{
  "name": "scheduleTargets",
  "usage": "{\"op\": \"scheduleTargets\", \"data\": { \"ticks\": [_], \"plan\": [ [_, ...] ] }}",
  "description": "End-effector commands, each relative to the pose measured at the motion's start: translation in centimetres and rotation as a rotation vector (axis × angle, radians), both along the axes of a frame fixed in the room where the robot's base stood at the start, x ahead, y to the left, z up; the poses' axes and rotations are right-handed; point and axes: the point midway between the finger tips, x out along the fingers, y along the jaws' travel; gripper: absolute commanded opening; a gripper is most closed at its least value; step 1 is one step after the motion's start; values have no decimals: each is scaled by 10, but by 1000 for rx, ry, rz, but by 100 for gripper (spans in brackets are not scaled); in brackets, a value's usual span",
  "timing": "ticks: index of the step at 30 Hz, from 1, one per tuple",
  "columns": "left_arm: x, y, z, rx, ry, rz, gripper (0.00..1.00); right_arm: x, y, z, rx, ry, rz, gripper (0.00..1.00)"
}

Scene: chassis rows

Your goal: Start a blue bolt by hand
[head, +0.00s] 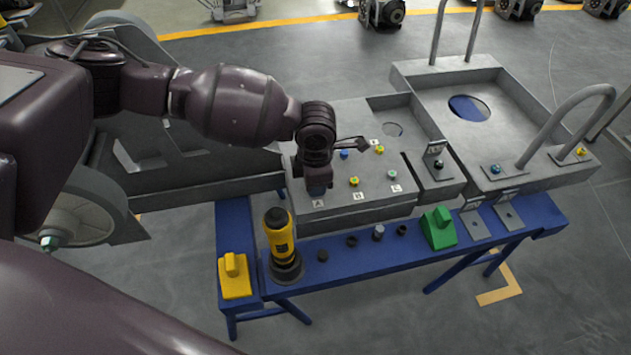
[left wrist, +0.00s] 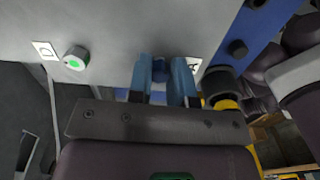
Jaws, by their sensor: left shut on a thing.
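My left gripper (head: 318,190) points down at the near left corner of the grey chassis plate (head: 330,133), by the label A (head: 318,203). In the left wrist view its two blue fingers (left wrist: 163,80) are shut on a small blue bolt (left wrist: 159,68) against the plate face. The label A (left wrist: 194,66) is partly hidden by a finger. The bolt's lower end and any hole are hidden. My right gripper is out of view.
A blue bench (head: 340,266) along the near side holds a yellow-black driver (head: 280,237), a yellow block (head: 235,278), a green block (head: 439,228) and several dark sockets (head: 352,240). A second chassis tray (head: 520,110) with tall handles stands right.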

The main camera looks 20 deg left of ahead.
Motion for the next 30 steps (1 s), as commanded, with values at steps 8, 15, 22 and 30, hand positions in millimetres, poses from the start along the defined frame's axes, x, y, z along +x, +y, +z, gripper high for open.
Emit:
{"op": "scheduleTargets", "data": {
  "ticks": [8, 15, 22, 30],
  "plan": [
    [-1, 0, -7, 0, 11, -1, 0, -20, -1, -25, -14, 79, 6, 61],
    [-1, 0, -10, 0, 13, -1, 49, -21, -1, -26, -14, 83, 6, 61],
    [-2, 0, -12, -1, 16, -1, 49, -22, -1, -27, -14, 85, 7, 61],
    [-2, 0, -13, -1, 16, 0, 49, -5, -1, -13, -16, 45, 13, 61]
  ]
}}
